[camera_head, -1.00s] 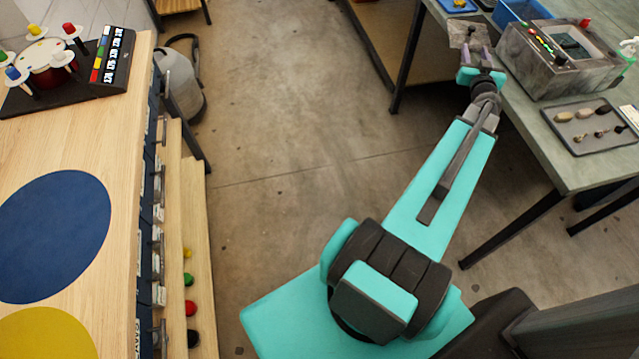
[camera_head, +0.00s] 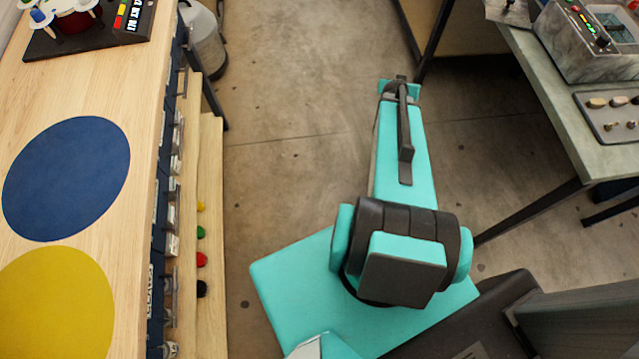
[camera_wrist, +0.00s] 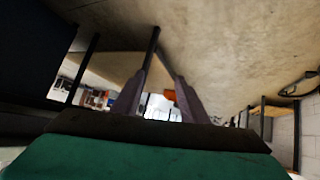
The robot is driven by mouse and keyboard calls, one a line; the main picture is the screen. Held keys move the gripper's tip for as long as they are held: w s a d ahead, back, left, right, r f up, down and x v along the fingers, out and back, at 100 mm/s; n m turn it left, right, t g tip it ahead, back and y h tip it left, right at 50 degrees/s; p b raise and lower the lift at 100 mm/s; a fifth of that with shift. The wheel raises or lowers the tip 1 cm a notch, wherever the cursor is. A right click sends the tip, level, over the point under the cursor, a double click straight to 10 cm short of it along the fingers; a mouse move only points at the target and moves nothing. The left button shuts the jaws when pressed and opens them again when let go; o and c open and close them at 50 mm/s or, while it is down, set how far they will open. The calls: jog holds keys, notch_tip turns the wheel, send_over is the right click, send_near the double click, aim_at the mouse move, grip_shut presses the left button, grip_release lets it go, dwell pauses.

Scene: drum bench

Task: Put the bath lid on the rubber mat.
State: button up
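A flat grey plate with a small dark upright piece on it, which looks like the bath lid (camera_head: 512,17), lies on the right bench at the top edge of the head view, partly cut off. I cannot make out a rubber mat for certain; whether one lies under this plate is unclear. The marbled grey bath (camera_head: 582,52) stands just right of the plate, with a dark opening on top. My gripper (camera_wrist: 158,88) shows in the wrist view with its two fingers apart and nothing held between them.
The right bench (camera_head: 560,125) also carries a grey tray (camera_head: 598,128) of small pieces. The left wooden bench (camera_head: 143,90) has a blue disc (camera_head: 65,178), a yellow disc (camera_head: 50,305) and a dark stand with coloured parts (camera_head: 88,38). Open floor (camera_head: 290,165) lies between the benches.

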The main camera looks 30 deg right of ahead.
jog(key=s+a+f+n+g+y, duration=0.1)
jog(key=s+a+f+g+y, duration=0.15)
jog(key=a+f, duration=0.45)
jog(key=s+a+f+n+g+y, duration=0.1)
jog(key=s+a+f, duration=0.15)
jog(key=a, duration=0.75)
jog(key=s+a+f+n+g+y, duration=0.1)
jog(key=s+a+f+n+g, duration=0.15)
jog(key=a+f, duration=0.45)
jog(key=s+a+n+g+y, duration=0.3)
jog(key=s+a+g, duration=0.2)
jog(key=s+a, duration=1.3)
jog(key=a, duration=0.3)
jog(key=shift+s+a+n+g, duration=0.35)
jog(key=shift+g, duration=0.05)
